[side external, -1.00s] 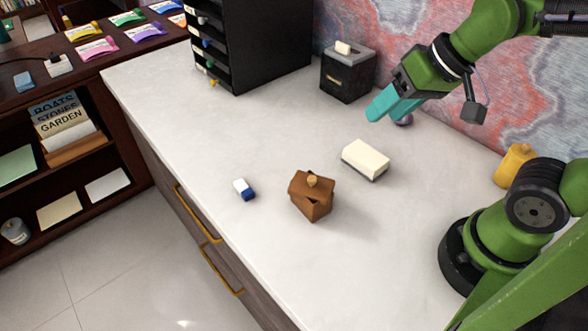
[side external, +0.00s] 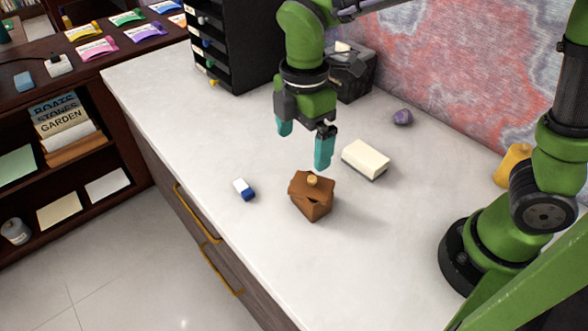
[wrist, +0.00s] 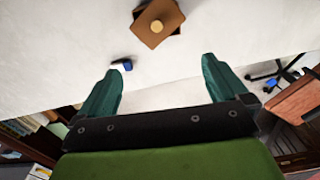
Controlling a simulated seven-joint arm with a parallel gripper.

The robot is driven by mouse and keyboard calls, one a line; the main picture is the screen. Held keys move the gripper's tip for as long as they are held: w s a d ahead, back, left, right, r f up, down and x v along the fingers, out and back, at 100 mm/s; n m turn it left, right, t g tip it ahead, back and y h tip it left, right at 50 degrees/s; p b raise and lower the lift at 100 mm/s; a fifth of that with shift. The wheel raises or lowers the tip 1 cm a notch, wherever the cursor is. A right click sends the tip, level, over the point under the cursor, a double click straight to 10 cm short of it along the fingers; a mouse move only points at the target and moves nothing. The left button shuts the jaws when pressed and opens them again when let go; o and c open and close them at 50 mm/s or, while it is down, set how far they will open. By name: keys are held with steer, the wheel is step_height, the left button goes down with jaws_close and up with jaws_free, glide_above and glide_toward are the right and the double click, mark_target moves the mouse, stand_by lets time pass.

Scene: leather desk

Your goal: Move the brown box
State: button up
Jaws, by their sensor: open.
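The brown box (side external: 311,203) stands on the white desk top, with a skewed lid and a round tan knob on top.
A white-and-blue eraser (side external: 244,189) lies left of the box. A cream block (side external: 366,158) lies to its right. A black box (side external: 352,75), a black shelf unit (side external: 240,45), a purple stone (side external: 402,117) and a yellow container (side external: 512,165) stand farther back. The desk's front is clear.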

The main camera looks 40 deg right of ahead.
mark_target(337, 183)
stand_by(0.3)
step_height(337, 183, down, 17)
steer(key=shift+r, duration=0.1)
stand_by(0.5)
steer(key=c, duration=0.9)
steer(key=shift+w+d, duration=0.15)
steer(key=shift+d, duration=5.65)
steer(key=o, duration=0.9)
